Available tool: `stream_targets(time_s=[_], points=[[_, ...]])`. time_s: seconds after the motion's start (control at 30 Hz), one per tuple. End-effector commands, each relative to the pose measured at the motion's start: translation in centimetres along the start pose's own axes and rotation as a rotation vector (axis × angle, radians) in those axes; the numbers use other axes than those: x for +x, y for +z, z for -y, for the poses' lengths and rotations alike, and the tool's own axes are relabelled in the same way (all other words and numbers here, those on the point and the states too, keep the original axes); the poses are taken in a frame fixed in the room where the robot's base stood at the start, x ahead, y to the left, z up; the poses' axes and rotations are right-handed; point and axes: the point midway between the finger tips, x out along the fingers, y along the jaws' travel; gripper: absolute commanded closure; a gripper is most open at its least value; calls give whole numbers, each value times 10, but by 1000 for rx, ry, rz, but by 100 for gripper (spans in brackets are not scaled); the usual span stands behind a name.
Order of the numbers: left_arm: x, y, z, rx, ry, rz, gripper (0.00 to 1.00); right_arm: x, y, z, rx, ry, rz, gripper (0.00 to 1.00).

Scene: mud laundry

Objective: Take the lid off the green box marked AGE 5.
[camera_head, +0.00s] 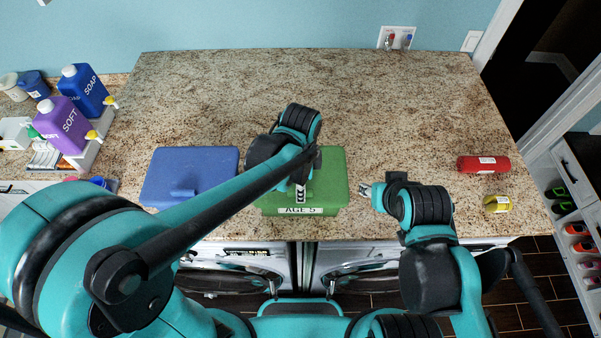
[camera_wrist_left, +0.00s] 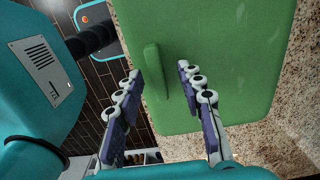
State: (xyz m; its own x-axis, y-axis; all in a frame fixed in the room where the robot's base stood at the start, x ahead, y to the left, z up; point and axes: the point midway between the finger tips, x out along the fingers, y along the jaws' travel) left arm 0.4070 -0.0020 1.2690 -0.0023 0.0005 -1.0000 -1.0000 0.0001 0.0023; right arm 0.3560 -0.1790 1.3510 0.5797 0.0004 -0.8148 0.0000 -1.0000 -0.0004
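The green box (camera_head: 331,190) stands near the counter's front edge, with the label AGE 5 on its front. Its green lid (camera_wrist_left: 235,60) is on and has a raised bar handle (camera_wrist_left: 156,72). My left gripper (camera_head: 300,194) is above the box and hides part of the lid in the head view. In the left wrist view my left gripper (camera_wrist_left: 161,69) is open, with its fingertips on either side of the handle and nothing held. My right gripper (camera_head: 367,189) is just right of the box, apart from it; its finger opening is too small to judge.
A blue lidded box (camera_head: 190,172) stands left of the green one. A red can (camera_head: 483,164) and a yellow can (camera_head: 497,204) lie at the right. Soap bottles (camera_head: 83,90) stand at the far left. The back of the counter (camera_head: 330,85) is clear.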

Motion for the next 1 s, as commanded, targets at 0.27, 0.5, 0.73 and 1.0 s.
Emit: stream_targets(time_s=[0.27, 0.5, 0.73, 1.0], points=[[4, 0, 0, 0, 0, 0, 62, 0, 0, 0, 0, 0, 0, 60], [4, 0, 0, 0, 0, 0, 100, 0, 0, 0, 0, 0, 0, 60], [4, 0, 0, 0, 0, 0, 100, 0, 0, 0, 0, 0, 0, 60], [-12, 0, 0, 0, 0, 0, 100, -10, -7, 0, 0, 0, 0, 60]])
